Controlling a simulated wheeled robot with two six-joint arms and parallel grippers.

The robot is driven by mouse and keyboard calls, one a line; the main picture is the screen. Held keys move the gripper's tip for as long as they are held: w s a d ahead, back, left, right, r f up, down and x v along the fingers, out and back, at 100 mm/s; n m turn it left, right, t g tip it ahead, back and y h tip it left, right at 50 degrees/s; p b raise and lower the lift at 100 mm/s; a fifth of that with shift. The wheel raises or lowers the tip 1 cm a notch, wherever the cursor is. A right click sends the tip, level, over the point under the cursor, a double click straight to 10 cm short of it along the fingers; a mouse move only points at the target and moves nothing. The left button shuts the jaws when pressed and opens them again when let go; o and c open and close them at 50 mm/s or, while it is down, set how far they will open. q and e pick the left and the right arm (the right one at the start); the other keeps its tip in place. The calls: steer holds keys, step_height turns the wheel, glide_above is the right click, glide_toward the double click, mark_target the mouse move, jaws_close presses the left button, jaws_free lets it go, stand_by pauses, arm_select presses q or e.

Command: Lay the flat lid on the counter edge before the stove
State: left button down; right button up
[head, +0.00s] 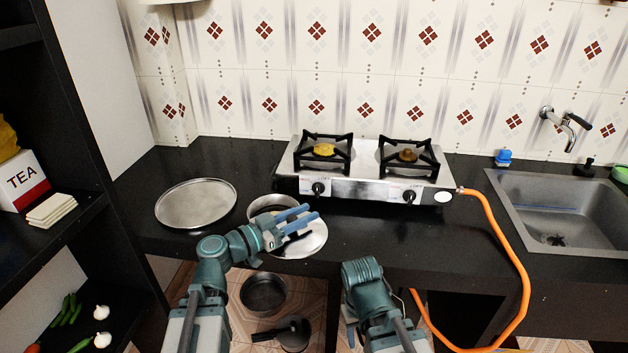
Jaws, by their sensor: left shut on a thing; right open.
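The flat lid (308,243) is a pale metal disc at the counter's front edge, before the stove (365,180). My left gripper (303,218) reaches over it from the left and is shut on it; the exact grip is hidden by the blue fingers. Whether the lid rests on the counter (400,236) or hangs just above it, I cannot tell. My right gripper (361,272) is open, low in front of the counter edge and apart from the lid; its fingertips are hard to see.
A metal pot (262,205) stands just behind my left gripper. A round metal tray (196,205) lies on the left of the counter. An orange hose (513,250) runs down over the edge at right, near the sink (555,225). Pans (263,291) lie below.

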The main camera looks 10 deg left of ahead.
step_height(320, 180, up, 14)
steer(key=p, duration=1.3)
steer(key=shift+f, duration=0.3)
